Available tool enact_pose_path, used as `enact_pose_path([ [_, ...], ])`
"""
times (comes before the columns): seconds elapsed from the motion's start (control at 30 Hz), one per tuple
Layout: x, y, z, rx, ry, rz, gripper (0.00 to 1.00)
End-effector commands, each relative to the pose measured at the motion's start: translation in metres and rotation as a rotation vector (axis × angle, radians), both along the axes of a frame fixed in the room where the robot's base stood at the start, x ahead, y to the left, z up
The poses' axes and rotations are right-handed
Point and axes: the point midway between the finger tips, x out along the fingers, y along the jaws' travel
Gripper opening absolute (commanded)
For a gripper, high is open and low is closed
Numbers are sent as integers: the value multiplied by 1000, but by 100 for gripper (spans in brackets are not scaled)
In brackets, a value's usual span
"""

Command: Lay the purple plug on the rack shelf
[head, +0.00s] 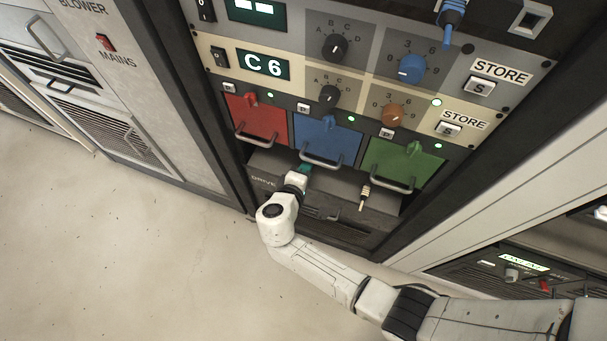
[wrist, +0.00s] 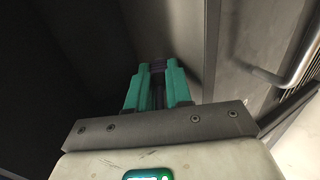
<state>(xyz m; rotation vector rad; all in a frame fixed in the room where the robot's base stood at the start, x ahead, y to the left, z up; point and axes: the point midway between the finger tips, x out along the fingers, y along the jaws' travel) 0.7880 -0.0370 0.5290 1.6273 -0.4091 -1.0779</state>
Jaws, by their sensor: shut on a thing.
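My gripper (head: 304,168) reaches into the rack just below the blue drawer; its teal fingers also show in the wrist view (wrist: 158,82). They are shut on the purple plug (wrist: 158,67), of which only a dark purple part shows between and just past the fingertips. The plug cannot be made out in the head view. The rack shelf (head: 335,182) is the dark grey ledge under the coloured drawers. My gripper is over its left part; whether the plug touches the shelf I cannot tell.
The red (head: 258,117), blue (head: 327,141) and green (head: 405,163) drawers have protruding handles above the shelf. A blue plug (head: 450,18) is at the rack's top. The floor at left is clear.

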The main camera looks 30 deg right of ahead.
Motion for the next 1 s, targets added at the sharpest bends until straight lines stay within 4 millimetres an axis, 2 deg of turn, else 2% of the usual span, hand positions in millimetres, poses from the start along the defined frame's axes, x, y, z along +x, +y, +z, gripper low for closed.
enact_pose_path([
  [0.3,1,-1,0,1,-1,0,0],
  [0.33,1,-1,0,1,-1,0,21],
  [0.63,1,-1,-1,2,1,1,49],
  [1.0,-1,0,-5,5,7,4,49],
])
